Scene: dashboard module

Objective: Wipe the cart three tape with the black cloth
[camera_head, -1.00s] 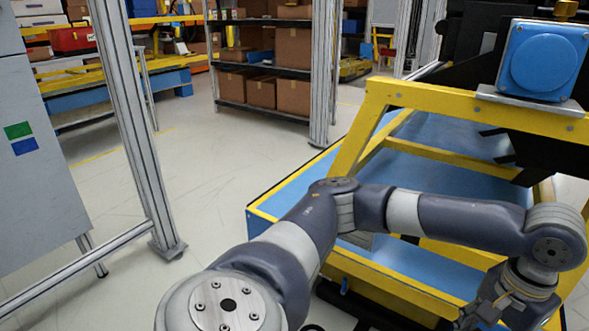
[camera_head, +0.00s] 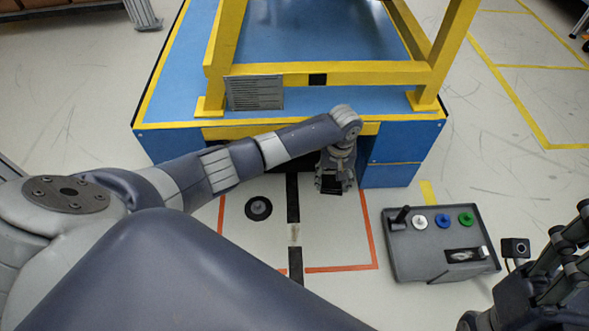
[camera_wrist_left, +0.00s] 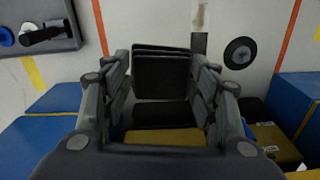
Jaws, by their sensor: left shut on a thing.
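My left gripper (camera_head: 335,182) points down at the front edge of the blue and yellow cart (camera_head: 160,90). In the left wrist view its fingers (camera_wrist_left: 160,90) are closed on a folded black cloth (camera_wrist_left: 162,75). A black tape strip (camera_head: 293,200) runs along the floor in front of the cart, left of the gripper. A pale, smudged patch (camera_head: 295,233) interrupts its black. The tape also shows in the left wrist view (camera_wrist_left: 199,42), beside the cloth. Whether the cloth touches the floor is unclear. My right gripper (camera_head: 560,270) is at the lower right, partly cut off; its opening is unclear.
A round black disc (camera_head: 258,208) lies left of the tape. Orange-red lines (camera_head: 372,235) mark the floor around it. A grey control box (camera_head: 440,245) with coloured knobs stands to the right. The cart's yellow frame (camera_head: 310,75) rises behind the gripper.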

